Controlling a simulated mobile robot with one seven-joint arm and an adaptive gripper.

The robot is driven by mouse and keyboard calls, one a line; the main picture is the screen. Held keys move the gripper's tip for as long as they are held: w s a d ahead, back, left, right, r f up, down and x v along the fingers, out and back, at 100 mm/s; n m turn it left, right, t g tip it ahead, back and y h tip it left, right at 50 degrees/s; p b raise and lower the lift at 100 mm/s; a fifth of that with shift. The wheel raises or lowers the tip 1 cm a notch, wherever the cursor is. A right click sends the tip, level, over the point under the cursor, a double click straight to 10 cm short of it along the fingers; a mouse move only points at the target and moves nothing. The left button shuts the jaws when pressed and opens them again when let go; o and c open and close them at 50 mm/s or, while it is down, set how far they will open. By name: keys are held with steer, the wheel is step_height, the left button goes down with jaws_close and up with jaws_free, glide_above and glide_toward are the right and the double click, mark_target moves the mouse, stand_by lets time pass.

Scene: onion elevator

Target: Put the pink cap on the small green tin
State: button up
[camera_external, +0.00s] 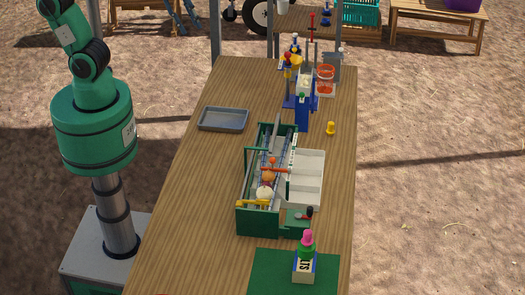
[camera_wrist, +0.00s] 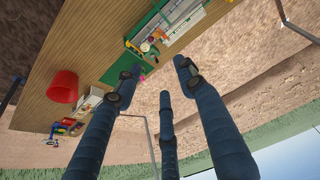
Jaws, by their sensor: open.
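On the green mat (camera_external: 265,270) at the near end of the table, a pink cap (camera_external: 308,236) shows at the top of an upright stack. Green (camera_external: 307,246) shows directly under it, perhaps the small green tin; I cannot tell if they are joined. Below is a white and blue labelled block (camera_external: 304,268). In the wrist view a small pink spot (camera_wrist: 142,78) shows beside a finger, which hides most of what stands there. My gripper (camera_wrist: 158,80) is open and empty, its dark blue fingers spread well above the table. It is outside the external view.
A green-ended rack (camera_external: 258,222) with a white tray (camera_external: 307,190) stands mid-table. A grey tray (camera_external: 223,119) lies behind it, and a blue stand (camera_external: 301,110) stands farther back. A red bucket (camera_wrist: 63,87) shows in the wrist view. The table's left side is mostly clear.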

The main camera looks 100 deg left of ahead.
steer(key=s+a+f, duration=0.1)
steer(key=s+f, duration=0.1)
steer(key=s, duration=0.4)
steer(key=s+a+f+t, duration=0.1)
steer(key=s+a+f, duration=0.1)
steer(key=s, duration=0.4)
steer(key=shift+a+f, duration=0.1)
step_height(320, 180, down, 17)
steer(key=b, duration=1.6)
steer(key=shift+r+b, duration=0.2)
steer(key=shift+b, duration=0.1)
